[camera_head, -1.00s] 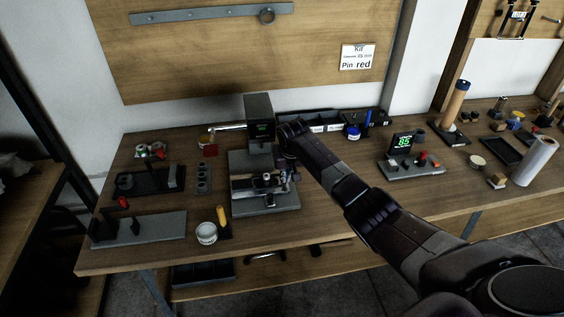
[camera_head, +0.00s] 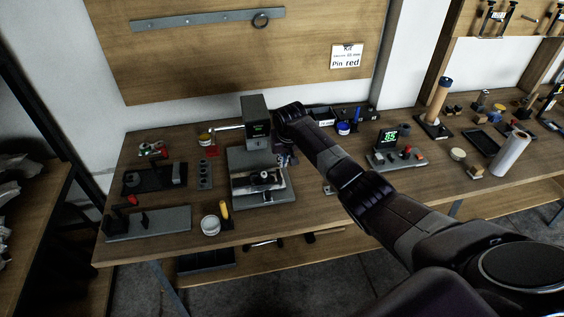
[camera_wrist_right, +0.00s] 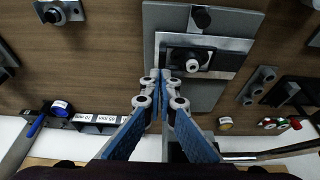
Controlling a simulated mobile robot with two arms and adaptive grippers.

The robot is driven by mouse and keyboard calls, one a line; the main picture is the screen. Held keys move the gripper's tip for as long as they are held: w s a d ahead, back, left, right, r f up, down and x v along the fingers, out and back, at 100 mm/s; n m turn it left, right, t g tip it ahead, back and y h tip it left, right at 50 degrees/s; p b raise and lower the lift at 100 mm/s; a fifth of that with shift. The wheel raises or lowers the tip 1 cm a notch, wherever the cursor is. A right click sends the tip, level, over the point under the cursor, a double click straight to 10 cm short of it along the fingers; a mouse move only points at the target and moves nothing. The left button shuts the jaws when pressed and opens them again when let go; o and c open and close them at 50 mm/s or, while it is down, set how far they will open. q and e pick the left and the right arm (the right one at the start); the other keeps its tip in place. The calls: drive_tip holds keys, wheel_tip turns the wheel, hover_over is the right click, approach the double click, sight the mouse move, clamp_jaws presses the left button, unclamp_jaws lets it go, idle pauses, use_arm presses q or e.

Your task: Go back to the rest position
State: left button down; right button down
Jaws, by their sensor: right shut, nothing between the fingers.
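My right arm reaches in from the lower right of the head view. Its gripper (camera_head: 285,159) is beside the right side of a grey press (camera_head: 257,130) and is partly hidden by its own wrist. In the right wrist view the two fingertips (camera_wrist_right: 165,74) are together with nothing between them. They appear in front of the press's grey base plate, which carries a small fixture (camera_wrist_right: 191,62). The fixture also shows in the head view (camera_head: 262,179), apart from the gripper. My left gripper is not in view.
The wooden bench (camera_head: 330,220) holds a display unit (camera_head: 392,148) on the right. A white tub (camera_head: 210,225) and a yellow-handled tool (camera_head: 224,209) stand near the front edge. The bench front right of the press is mostly clear.

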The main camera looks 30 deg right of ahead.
drive_tip(key=s+a+f+n+y, duration=0.15)
drive_tip(key=s+a+f, duration=0.25)
drive_tip(key=s+a, duration=0.45)
drive_tip(key=s+a+f+n, duration=0.3)
drive_tip(key=s+a+f, duration=0.15)
drive_tip(key=s, duration=0.75)
drive_tip(key=s+a+r, duration=0.1)
drive_tip(key=s+r, duration=0.3)
drive_tip(key=s, duration=0.7)
drive_tip(key=s+a+r, duration=0.1)
drive_tip(key=s+r, duration=0.4)
drive_tip(key=s, duration=0.6)
drive_tip(key=s+f+g+b, duration=0.25)
drive_tip(key=f+b, duration=0.45)
drive_tip(key=f, duration=2.9)
drive_tip(key=s+d+f+b, duration=0.1)
drive_tip(key=s+f+b, duration=0.2)
drive_tip(key=s+f, duration=0.5)
drive_tip(key=s+d+f+n+b, duration=0.1)
drive_tip(key=s+f+b, duration=0.1)
drive_tip(key=s+f, duration=0.7)
wheel_tip(320, 180, down, 2)
drive_tip(key=shift+d+f+b, duration=0.15)
drive_tip(key=shift+d+b, duration=0.25)
